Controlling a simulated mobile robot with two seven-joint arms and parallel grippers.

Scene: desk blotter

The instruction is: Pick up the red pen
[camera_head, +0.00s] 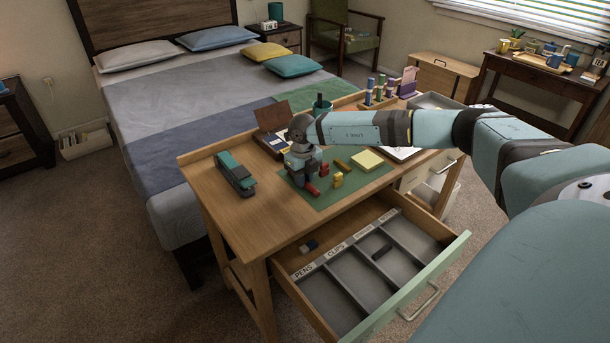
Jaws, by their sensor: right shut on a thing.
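The red pen (312,189) lies low over the green blotter (350,189) on the desk, its red end showing just below my right gripper (306,181). My right gripper points down and is shut on the red pen; the wrist and fingers hide most of the pen. I cannot tell whether the pen still touches the blotter. A second small red piece (323,169) shows just right of the gripper. My left gripper is not in view.
A teal stapler (235,174) lies on the left. Yellow notes (367,161) and small yellow pieces (338,180) lie right of the gripper. An open drawer (331,300) with labelled compartments juts out in front. A teal cup (322,106) and an open box (273,120) stand behind.

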